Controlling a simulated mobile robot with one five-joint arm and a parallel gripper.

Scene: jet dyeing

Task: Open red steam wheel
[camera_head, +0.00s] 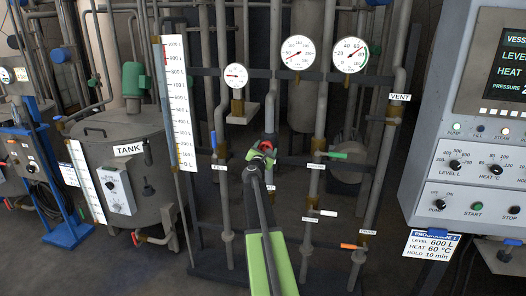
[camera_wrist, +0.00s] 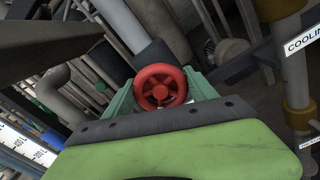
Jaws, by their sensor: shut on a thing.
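The red steam wheel (camera_wrist: 161,87) is a small spoked handwheel, seen nearly face-on in the wrist view. My gripper (camera_wrist: 155,95) has its greenish jaws on either side of the wheel, shut on it. In the head view my arm reaches up from the bottom, and my gripper (camera_head: 262,155) is at the pipe rack. Only a small red part of the wheel (camera_head: 265,146) shows there between the jaws; the rest is hidden. The wheel's stem and its label are hidden behind my gripper.
Vertical pipes surround the wheel. A green-handled valve (camera_head: 333,155) sits to the right, an orange-handled one (camera_head: 350,246) lower right. Three gauges (camera_head: 298,53) are above. A control panel (camera_head: 470,150) stands at right, and a grey tank (camera_head: 120,165) at left.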

